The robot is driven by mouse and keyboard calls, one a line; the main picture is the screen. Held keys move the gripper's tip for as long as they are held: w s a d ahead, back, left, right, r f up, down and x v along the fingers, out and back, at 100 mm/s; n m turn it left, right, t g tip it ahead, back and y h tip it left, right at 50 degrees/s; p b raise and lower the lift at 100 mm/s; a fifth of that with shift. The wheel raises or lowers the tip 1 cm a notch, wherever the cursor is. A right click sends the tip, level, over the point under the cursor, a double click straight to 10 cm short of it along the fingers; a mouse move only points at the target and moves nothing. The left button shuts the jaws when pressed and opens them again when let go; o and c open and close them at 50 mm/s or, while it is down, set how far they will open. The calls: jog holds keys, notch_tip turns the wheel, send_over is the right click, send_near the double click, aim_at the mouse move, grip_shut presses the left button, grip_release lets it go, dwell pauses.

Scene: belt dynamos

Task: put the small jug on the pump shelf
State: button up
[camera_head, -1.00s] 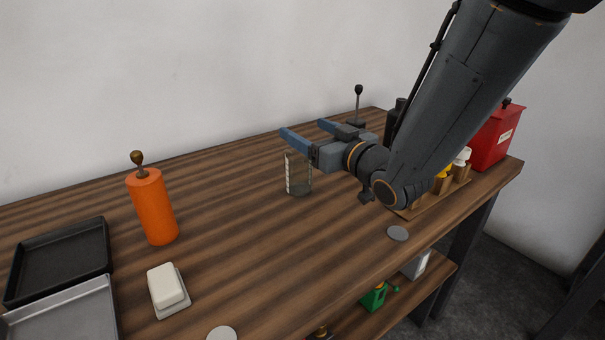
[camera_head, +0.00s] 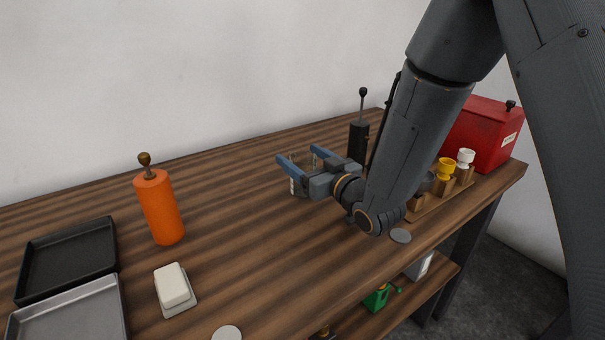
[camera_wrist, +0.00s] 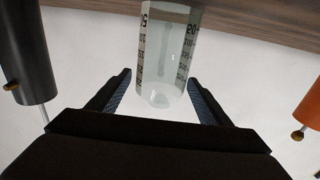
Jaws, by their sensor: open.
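A lower wooden shelf (camera_head: 438,278) under the bench front bears a green pump-like object (camera_head: 377,297) with a side handle.
An orange cylinder (camera_head: 159,208) and a black one (camera_head: 358,140), both with rods on top, stand on the bench. Trays (camera_head: 68,262), a white block (camera_head: 173,287), a rack of small cups (camera_head: 440,200) and a red box (camera_head: 485,133) lie around. Flat grey discs (camera_head: 400,236) sit near the front edge.

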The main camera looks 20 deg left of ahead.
aim_at(296, 153)
jog(key=shift+x, duration=1.85)
jog(key=c, duration=1.4)
